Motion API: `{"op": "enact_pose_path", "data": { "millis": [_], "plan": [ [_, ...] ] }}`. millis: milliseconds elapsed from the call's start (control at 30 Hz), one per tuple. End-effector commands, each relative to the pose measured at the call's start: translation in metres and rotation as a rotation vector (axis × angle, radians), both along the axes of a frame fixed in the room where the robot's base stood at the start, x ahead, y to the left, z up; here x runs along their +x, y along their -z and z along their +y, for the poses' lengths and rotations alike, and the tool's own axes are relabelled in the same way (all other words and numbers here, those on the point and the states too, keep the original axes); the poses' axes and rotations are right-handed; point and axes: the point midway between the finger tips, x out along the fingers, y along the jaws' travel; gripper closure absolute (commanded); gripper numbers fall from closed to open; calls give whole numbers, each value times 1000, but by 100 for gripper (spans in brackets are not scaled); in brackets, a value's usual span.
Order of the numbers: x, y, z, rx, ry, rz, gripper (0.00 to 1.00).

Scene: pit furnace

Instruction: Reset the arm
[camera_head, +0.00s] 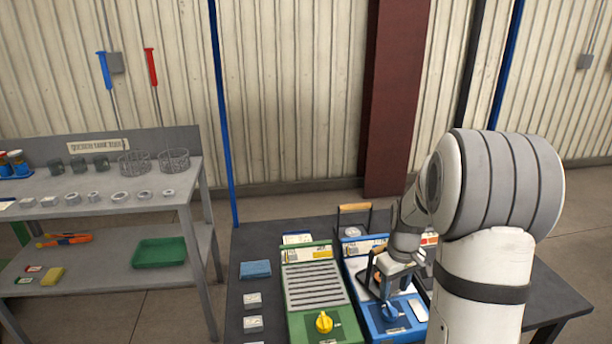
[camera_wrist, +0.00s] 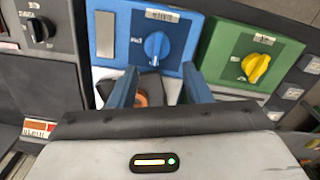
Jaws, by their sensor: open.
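My arm (camera_head: 497,185) reaches down over the dark table on the right in the head view. My gripper (camera_head: 383,285) is low over the blue unit (camera_head: 352,258), close to its blue knob (camera_head: 390,312). In the wrist view my gripper (camera_wrist: 160,72) shows two blue fingers spread apart, pointing at the blue unit's front panel (camera_wrist: 117,25) with its blue knob (camera_wrist: 157,46). A small orange round thing (camera_wrist: 142,99) shows between the fingers, partly hidden. I cannot tell whether the fingers touch anything.
A green unit (camera_head: 291,258) with a yellow knob (camera_head: 323,322) stands left of the blue one. A dark unit with a black knob (camera_wrist: 39,30) is on its other side. A blue sponge-like block (camera_head: 256,269) and small blocks lie at left. A grey shelf (camera_head: 100,188) stands farther left.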

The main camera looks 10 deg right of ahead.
Motion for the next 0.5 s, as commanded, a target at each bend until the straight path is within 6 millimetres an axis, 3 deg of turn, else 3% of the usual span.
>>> {"op": "enact_pose_path", "data": {
  "millis": [167,300,500],
  "plan": [
    [-25,-51,34,-11,44,-45,56],
    [-63,-94,69,-11,105,-90,56],
    [-123,-136,109,1,193,-151,56]
  ]
}}
